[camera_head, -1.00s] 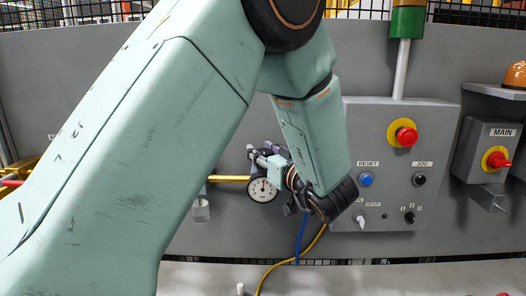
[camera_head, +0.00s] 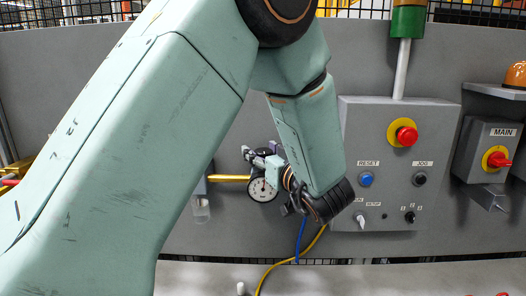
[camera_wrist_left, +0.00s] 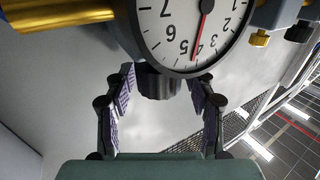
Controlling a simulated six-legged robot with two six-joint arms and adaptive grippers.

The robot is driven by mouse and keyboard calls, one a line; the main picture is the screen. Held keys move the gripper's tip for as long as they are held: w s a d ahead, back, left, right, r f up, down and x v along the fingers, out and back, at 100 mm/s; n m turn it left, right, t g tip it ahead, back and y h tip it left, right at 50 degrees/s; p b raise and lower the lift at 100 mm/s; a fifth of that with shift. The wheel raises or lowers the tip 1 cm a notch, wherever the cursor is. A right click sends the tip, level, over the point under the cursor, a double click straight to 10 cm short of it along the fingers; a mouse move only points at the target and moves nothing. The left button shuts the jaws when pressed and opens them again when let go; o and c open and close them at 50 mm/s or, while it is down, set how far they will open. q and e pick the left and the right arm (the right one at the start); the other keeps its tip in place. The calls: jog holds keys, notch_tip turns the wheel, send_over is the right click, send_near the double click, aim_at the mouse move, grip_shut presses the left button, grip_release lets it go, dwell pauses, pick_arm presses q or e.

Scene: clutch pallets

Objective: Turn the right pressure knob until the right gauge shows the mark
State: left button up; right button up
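The right gauge (camera_head: 262,190) is a round white dial on the grey panel. It fills the top of the left wrist view (camera_wrist_left: 185,30), where its red needle points close to the 4. I cannot make out a separate mark. The right pressure knob (camera_wrist_left: 158,83) is dark and ribbed, beside the gauge rim. My left gripper (camera_wrist_left: 162,92) has its fingers apart on both sides of the knob, with visible gaps. In the head view, my left gripper (camera_head: 262,152) is just above the gauge. The left gauge is not visible. My right gripper is not in view.
A control box (camera_head: 390,135) with a red emergency button and a blue reset button stands right of my wrist. A yellow hose (camera_head: 272,268) and a blue hose (camera_head: 299,240) hang below. A yellow pipe (camera_head: 228,178) runs left of the gauge.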

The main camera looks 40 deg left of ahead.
aim_at(263, 150)
pick_arm(q)
jog(key=shift+o, duration=0.3)
jog(key=shift+r, duration=0.1)
notch_tip(263, 150, up, 10)
jog(key=shift+f, duration=0.25)
jog(key=shift+r, duration=0.15)
jog(key=shift+w, duration=0.1)
